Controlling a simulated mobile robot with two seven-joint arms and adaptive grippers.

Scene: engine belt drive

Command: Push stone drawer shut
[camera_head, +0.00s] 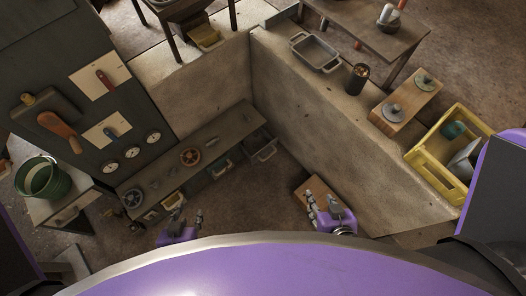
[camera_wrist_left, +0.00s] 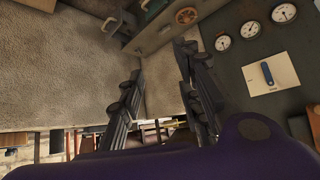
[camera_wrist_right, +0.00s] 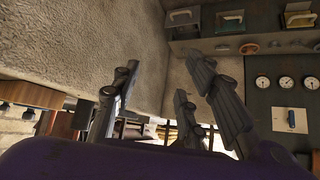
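A low dark bench (camera_head: 205,140) has a row of drawers in its front. The drawer at its right end (camera_head: 257,142) is grey, looks pulled out, and has a pale handle; I take it as the stone drawer. The same row shows in the right wrist view, with a pale handle (camera_wrist_right: 181,17). My left gripper (camera_head: 186,217) is open and empty, below the yellowish handle. My right gripper (camera_head: 322,200) is open and empty, right of and apart from the grey drawer.
A stone wall (camera_head: 310,110) runs along the right of the bench, carrying a metal tray (camera_head: 315,52), a wooden block (camera_head: 405,102) and a yellow crate (camera_head: 432,172). A dark gauge panel (camera_head: 75,90) stands at the left. The floor (camera_head: 255,195) between the grippers is clear.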

